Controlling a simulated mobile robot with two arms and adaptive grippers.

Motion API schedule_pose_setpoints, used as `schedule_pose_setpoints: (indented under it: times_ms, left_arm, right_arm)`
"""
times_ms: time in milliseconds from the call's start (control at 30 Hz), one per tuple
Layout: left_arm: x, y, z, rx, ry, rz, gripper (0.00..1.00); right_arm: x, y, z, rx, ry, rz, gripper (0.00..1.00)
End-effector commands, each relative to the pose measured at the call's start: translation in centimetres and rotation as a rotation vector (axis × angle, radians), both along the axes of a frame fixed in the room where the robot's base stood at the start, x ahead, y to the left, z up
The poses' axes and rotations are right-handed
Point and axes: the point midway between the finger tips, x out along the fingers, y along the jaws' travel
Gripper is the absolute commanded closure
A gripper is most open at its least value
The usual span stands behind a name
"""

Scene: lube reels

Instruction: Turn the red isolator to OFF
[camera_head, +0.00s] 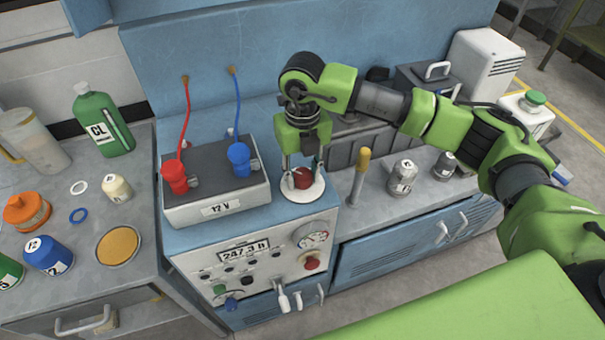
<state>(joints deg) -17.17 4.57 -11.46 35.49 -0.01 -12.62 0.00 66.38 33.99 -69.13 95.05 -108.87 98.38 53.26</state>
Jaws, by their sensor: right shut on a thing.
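The red isolator (302,181) is a red knob on a round white base (297,194), on top of the blue cabinet beside the 12 V battery box. My right gripper (303,170) comes down on it from above, its fingers shut on the sides of the red knob. The fingers partly hide the knob, and I cannot read any ON or OFF marking. My left gripper is not in view.
The grey 12 V box (218,210) with red clamp (175,177) and blue clamp (239,159) stands close left of the gripper. A yellow-handled tool (361,170) stands close right. The front panel (250,265) carries a display, a gauge and another red knob (312,262).

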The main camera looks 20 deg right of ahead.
Motion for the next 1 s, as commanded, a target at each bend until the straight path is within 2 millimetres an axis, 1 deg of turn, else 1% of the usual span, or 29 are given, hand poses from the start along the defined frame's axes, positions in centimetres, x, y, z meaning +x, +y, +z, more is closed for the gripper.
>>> schedule_pose_setpoints:
  times_ms: [200,233,267,300,567,667,767,867,1000]
  left_arm:
    - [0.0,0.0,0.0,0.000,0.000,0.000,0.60]
    - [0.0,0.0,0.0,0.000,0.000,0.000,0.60]
    - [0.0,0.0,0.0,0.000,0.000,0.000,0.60]
    - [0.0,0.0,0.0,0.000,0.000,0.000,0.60]
    - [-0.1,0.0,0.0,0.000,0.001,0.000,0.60]
    - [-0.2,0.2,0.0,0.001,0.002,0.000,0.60]
    - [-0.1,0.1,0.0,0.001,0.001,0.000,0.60]
    - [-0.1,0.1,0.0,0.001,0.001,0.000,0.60]
    - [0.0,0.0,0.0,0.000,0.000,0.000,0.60]
  right_arm:
    - [0.0,0.0,0.0,-0.001,0.000,0.004,0.89]
    - [0.0,0.0,0.0,-0.001,0.000,0.003,0.60]
    - [0.0,0.0,0.0,-0.001,0.000,0.003,0.53]
    - [0.0,0.0,0.0,-0.001,0.000,0.003,0.51]
    - [0.0,0.0,0.0,-0.001,0.000,0.001,0.51]
    - [0.0,0.0,0.3,0.000,-0.002,0.001,0.51]
    - [0.1,0.0,1.4,-0.001,-0.004,0.000,0.51]
    - [0.1,0.0,3.2,0.000,-0.005,0.001,0.51]
    - [0.1,0.1,6.3,0.000,-0.006,0.002,0.51]
